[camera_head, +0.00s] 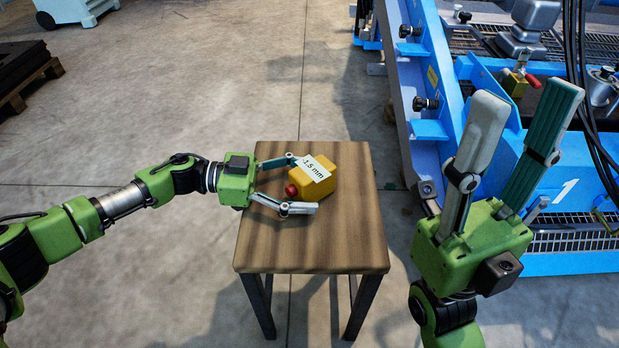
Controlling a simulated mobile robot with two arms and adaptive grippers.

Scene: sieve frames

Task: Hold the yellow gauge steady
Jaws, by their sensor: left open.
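The yellow gauge (322,186) is a small block with a red knob and a white label reading "-1.5 mm". It rests on the wooden table (300,252). My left gripper (302,184) reaches in from the left, open, with one finger on the far side of the gauge and one on the near side. I cannot tell whether either finger touches it. My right gripper (524,102) is raised at the right, away from the table, with its fingers apart and nothing between them.
A blue machine frame (435,75) marked 1 stands at the right, behind my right gripper. Another small yellow block (515,84) with a red part sits on it. A wooden pallet (30,85) lies at the far left. The concrete floor around the table is mostly clear.

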